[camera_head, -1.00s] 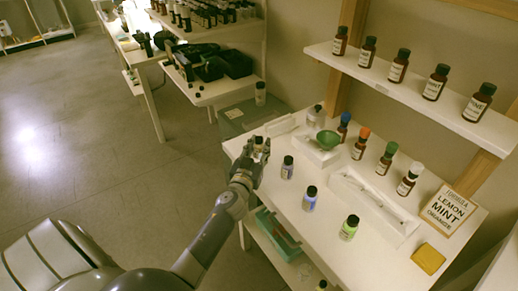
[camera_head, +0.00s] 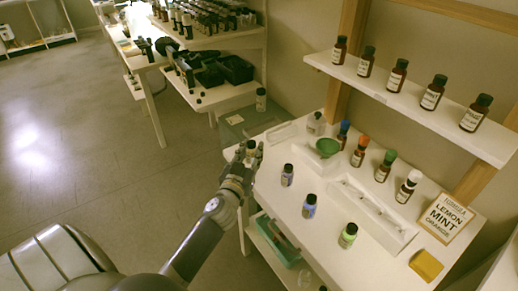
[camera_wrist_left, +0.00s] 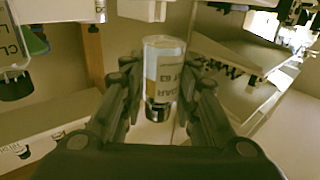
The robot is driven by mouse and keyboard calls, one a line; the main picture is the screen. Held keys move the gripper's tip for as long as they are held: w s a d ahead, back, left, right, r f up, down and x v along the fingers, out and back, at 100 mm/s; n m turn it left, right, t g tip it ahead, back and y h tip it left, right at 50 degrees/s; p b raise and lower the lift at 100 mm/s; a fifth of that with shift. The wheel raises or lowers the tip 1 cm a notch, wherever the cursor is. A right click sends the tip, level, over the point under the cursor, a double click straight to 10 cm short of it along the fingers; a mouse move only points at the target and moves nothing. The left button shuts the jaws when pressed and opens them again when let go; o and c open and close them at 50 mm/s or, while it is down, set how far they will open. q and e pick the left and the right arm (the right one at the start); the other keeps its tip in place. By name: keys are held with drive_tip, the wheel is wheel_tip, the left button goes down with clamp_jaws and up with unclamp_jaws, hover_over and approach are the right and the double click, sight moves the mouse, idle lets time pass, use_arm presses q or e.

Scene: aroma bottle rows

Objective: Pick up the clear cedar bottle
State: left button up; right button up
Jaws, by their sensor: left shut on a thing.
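The clear cedar bottle is between the fingers of my left gripper (camera_head: 247,157). In the left wrist view this clear bottle (camera_wrist_left: 163,75) appears upside down, with a black cap, tan contents and a partly readable label ending in "AR". The fingers of the left gripper (camera_wrist_left: 160,103) are shut on it from both sides. In the head view its dark cap (camera_head: 251,144) shows above the fingers, and most of its body is hidden. The gripper is at the left edge of the white table (camera_head: 265,168). My right gripper is not in view.
Small black-capped bottles stand on the table: one pale blue (camera_head: 287,176), one blue (camera_head: 309,207), one green (camera_head: 348,235). A shelf (camera_head: 410,108) holds more brown bottles. Floor at left is clear.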

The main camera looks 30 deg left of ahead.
use_arm(q)
drive_tip(key=s+a+r, duration=0.1)
drive_tip(key=s+a, duration=0.1)
drive_tip(key=s, duration=1)
wheel_tip(320, 180, up, 6)
drive_tip(key=p, duration=0.5)
drive_tip(key=shift+s+r+p, duration=0.15)
drive_tip(key=shift+r+p, duration=0.05)
drive_tip(key=shift+p, duration=0.1)
